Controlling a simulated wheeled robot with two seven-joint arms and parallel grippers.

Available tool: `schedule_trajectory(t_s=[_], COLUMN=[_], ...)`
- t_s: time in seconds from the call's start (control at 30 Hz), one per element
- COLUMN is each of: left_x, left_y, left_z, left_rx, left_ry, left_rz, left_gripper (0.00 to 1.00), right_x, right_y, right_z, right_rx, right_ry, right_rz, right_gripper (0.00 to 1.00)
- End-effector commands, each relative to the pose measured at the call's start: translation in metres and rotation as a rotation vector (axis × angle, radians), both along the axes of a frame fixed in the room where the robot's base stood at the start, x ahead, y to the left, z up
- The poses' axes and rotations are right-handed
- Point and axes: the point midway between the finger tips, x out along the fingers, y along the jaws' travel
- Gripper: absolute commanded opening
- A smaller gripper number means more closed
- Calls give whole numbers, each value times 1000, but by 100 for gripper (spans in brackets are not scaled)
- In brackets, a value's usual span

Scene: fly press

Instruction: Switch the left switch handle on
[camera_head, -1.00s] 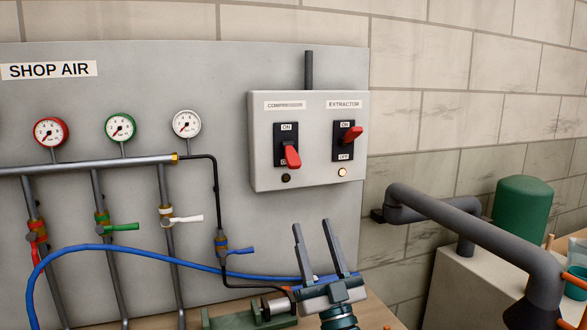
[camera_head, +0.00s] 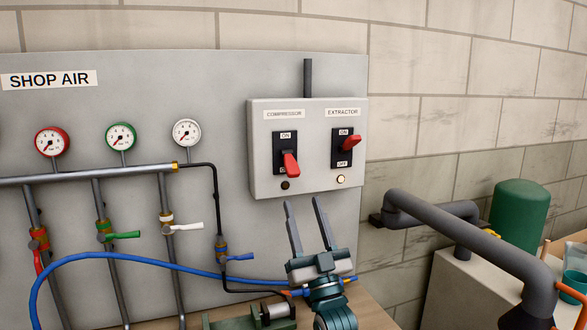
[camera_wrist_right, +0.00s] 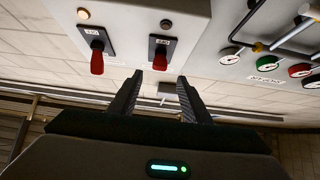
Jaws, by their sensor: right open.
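The left switch handle (camera_head: 291,164) is a red lever under the COMPRESSOR label on the grey switch box (camera_head: 258,150). It points down, toward the OFF end, and the lamp (camera_head: 285,185) below it is dark. The right, EXTRACTOR handle (camera_head: 351,142) is tilted up toward ON, and its lamp (camera_head: 341,179) is lit. My right gripper (camera_head: 303,203) is open and empty, just below the box, fingers pointing up. In the right wrist view, which is upside down, the left handle (camera_wrist_right: 160,58) lies ahead, between the lines of the open fingers (camera_wrist_right: 159,78), not touching them. My left gripper is out of view.
To the left, the SHOP AIR panel (camera_head: 130,72) carries gauges, pipes and valve handles. A blue hose (camera_head: 150,261) runs low across it. A thick grey pipe (camera_head: 465,232) and a green tank (camera_head: 518,215) stand to the right. The space before the box is clear.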

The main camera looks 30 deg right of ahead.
Motion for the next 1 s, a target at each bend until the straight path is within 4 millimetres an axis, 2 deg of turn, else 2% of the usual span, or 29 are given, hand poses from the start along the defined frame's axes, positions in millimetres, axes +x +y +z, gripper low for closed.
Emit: schedule_trajectory(t_s=[0.1,0.5,0.7,1.0], left_x=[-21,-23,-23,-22], left_y=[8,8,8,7], left_z=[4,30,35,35], left_rx=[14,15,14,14], left_ry=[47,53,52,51], left_rz=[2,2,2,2], left_gripper=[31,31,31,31], right_x=[10,56,67,69], right_y=[-3,-14,-16,-17], right_z=[14,61,70,71], right_rx=[0,0,0,0], right_ry=[-1,1,1,1], right_rz=[0,-1,0,0], right_gripper=[44,44,44,44])
